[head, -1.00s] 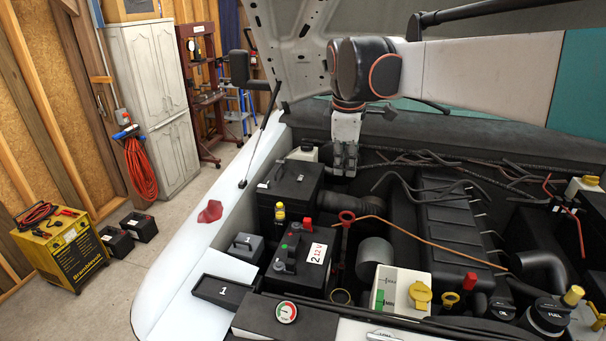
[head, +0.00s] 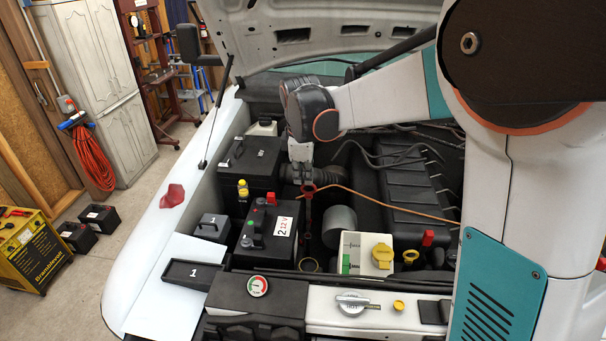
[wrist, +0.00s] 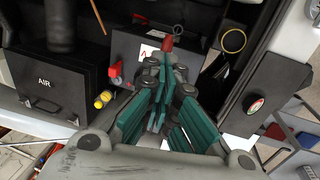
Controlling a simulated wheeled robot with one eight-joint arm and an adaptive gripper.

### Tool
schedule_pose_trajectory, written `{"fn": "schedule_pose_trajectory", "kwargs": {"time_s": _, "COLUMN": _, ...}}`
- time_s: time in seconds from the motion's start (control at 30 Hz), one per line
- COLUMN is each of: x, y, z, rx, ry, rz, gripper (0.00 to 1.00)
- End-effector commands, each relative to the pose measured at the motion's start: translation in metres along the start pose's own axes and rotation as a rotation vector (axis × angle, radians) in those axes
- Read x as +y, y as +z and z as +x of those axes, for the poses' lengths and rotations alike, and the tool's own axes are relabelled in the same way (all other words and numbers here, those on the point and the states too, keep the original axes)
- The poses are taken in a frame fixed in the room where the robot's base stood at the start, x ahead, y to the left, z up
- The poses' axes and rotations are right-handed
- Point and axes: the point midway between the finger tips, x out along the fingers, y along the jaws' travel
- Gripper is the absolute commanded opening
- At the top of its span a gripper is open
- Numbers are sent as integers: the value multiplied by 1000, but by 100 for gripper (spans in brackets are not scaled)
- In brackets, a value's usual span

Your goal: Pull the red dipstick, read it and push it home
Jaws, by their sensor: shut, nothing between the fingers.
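The red dipstick (head: 308,189) stands in the engine bay, its ring handle up, beside the dark battery labelled 2 12V. Its red top also shows in the wrist view (wrist: 168,43), just beyond my fingertips. My gripper (head: 302,165) points down directly above the handle in the head view, its fingers close to it. In the wrist view my gripper (wrist: 160,80) shows its teal fingers shut and empty. I cannot tell whether the tips touch the handle. The lower stick is hidden among engine parts.
The battery (head: 272,238) stands left of the dipstick, and a dark air box (wrist: 42,80) lies left in the wrist view. An orange cable (head: 375,200) runs right from near the handle. A white reservoir with a yellow cap (head: 382,252) stands in front right.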

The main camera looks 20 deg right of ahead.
Motion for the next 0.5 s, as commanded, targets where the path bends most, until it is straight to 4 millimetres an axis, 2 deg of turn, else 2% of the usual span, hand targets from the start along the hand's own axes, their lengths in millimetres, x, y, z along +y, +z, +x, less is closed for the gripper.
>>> {"fn": "schedule_pose_trajectory", "kwargs": {"time_s": 0.27, "x": 0, "y": 0, "z": 2, "rx": 0, "ry": 0, "rz": 0, "gripper": 0}}
{"fn": "schedule_pose_trajectory", "kwargs": {"time_s": 0.37, "x": -2, "y": 0, "z": 9, "rx": 0, "ry": 0, "rz": 0, "gripper": 0}}
{"fn": "schedule_pose_trajectory", "kwargs": {"time_s": 0.5, "x": -6, "y": 0, "z": 30, "rx": 0, "ry": 0, "rz": 0, "gripper": 0}}
